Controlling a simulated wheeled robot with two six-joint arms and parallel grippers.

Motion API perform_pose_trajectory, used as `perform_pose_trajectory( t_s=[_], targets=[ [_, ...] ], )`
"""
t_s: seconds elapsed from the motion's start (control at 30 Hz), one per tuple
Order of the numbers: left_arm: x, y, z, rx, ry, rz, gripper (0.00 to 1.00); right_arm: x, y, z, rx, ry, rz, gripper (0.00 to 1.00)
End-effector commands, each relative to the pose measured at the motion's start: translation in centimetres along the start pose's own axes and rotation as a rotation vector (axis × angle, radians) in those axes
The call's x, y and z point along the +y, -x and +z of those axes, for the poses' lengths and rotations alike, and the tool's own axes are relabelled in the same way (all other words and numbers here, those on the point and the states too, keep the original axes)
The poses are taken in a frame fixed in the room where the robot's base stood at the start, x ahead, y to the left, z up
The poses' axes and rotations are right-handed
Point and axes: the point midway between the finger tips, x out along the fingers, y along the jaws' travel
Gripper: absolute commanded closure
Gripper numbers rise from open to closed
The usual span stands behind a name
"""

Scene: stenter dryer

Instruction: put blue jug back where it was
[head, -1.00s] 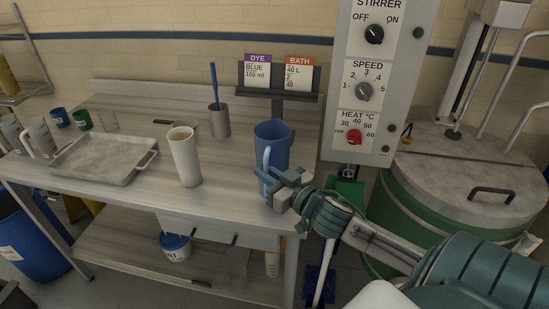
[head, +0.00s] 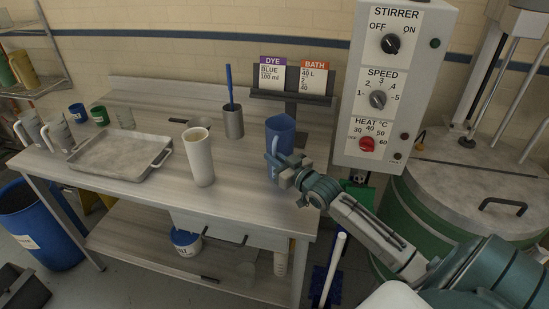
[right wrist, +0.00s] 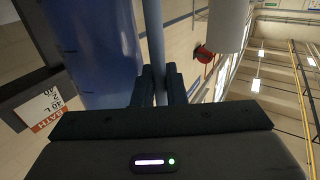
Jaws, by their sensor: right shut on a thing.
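The blue jug (head: 281,133) is upright at the right end of the steel table, in front of the card holder. My right gripper (head: 279,170) is at its near side, shut on the jug's handle. In the right wrist view, the blue jug (right wrist: 95,50) fills the upper left and its pale handle (right wrist: 154,45) runs between the two fingers (right wrist: 160,85). The gripper hides the lower part of the jug, so I cannot tell whether its base touches the table. My left gripper is not in view.
A white tall cup (head: 201,160) stands left of the jug, with a grey pot holding a blue rod (head: 233,121) behind it. A metal tray (head: 120,155) lies further left. The control box (head: 385,90) and green vat (head: 420,225) are close on the right.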

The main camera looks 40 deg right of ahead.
Motion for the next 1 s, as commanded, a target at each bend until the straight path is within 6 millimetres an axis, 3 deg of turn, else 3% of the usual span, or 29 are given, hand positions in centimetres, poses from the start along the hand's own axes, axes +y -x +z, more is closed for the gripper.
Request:
perform_pose_trajectory(
  t_s=[0.37,0.4,0.5,0.8,1.0],
  targets=[
    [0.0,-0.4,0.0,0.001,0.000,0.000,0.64,0.0,0.0,0.6,0.000,0.000,0.000,1.00],
    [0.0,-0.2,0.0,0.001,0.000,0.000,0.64,0.0,0.0,0.4,0.000,0.000,0.000,0.81],
    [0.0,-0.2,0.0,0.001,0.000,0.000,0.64,0.0,0.0,0.4,0.000,0.000,0.000,0.67],
    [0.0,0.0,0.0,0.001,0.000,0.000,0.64,0.0,0.0,0.2,0.000,0.001,0.000,0.67],
    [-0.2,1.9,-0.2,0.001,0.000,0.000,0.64,0.0,0.9,-0.3,-0.003,0.001,0.001,0.67]
  ],
)
